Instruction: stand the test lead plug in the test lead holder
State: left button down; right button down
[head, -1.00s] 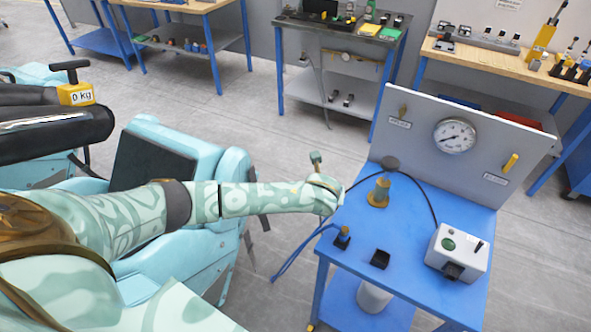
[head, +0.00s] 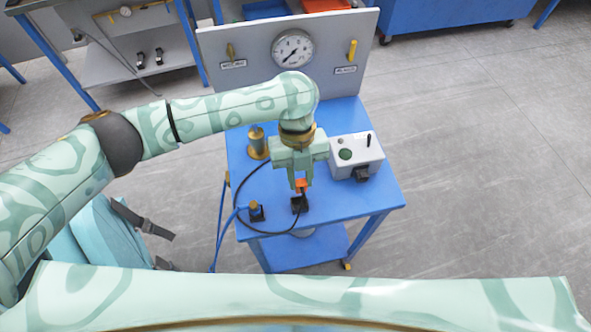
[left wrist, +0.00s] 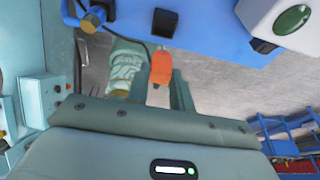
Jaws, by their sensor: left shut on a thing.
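The orange test lead plug (head: 301,185) is held between the fingers of my left gripper (head: 301,180), which points down over the blue table. In the left wrist view the plug (left wrist: 161,68) sits between the gripper's fingers (left wrist: 160,88). A small black square holder (head: 299,205) stands on the table just below the plug in the head view. In the left wrist view the same holder (left wrist: 162,21) shows apart from the plug. The plug's lower end is hard to make out. My right gripper is not in view.
A white box (head: 356,149) with a green button stands at right. A black cable (head: 240,187) loops over the table. A gauge panel (head: 257,48) closes the back.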

pick_arm(q)
jog(key=shift+a, duration=0.1)
jog(key=shift+r+p, duration=0.15)
jog(key=shift+p, duration=0.45)
notch_tip(320, 180, down, 6)
jog(key=b, duration=0.3)
jog(key=shift+b, duration=0.35)
jog(key=shift+p, duration=0.85)
dwell(0.9)
jog(key=shift+f+b, duration=1)
jog(key=shift+f, duration=0.6)
dwell(0.5)
jog(key=c, duration=1.1)
grip_release()
jog(key=shift+c, duration=0.2)
